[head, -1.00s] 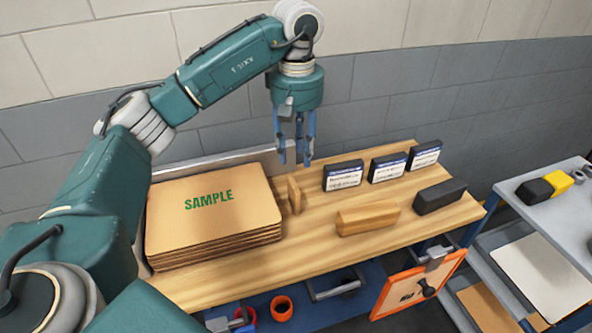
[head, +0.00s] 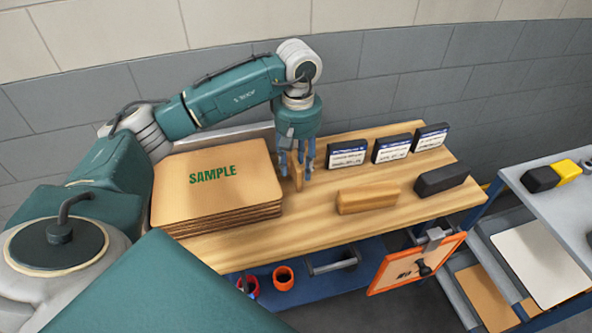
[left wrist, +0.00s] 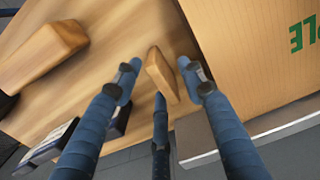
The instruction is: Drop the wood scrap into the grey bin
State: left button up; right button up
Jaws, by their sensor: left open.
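The wood scrap (head: 297,177), a small thin light-brown piece, stands upright on the wooden bench just right of the cardboard stack. My left gripper (head: 295,171) points down over it with its blue fingers open. In the left wrist view the scrap (left wrist: 162,75) lies between the spread fingertips (left wrist: 160,72), with a gap showing on either side. It still appears to rest on the bench. I cannot make out a grey bin in these views. My right gripper is not in view.
A stack of cardboard marked SAMPLE (head: 215,190) is close left of the scrap. A longer wooden block (head: 368,197), a black block (head: 442,179) and three dark labelled boxes (head: 390,149) stand to the right. Orange cups (head: 283,278) sit below the bench (head: 325,222).

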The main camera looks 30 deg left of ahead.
pick_arm(q)
jog(key=f, duration=0.1)
jog(key=f+p, duration=0.1)
jog(key=f, duration=0.1)
jog(key=shift+w+a+f+p, duration=0.1)
jog(key=shift+w+f+p, duration=0.2)
jog(key=shift+p, duration=0.1)
jog(key=shift+a+f, duration=0.1)
jog(key=shift+f, duration=0.4)
grip_shut()
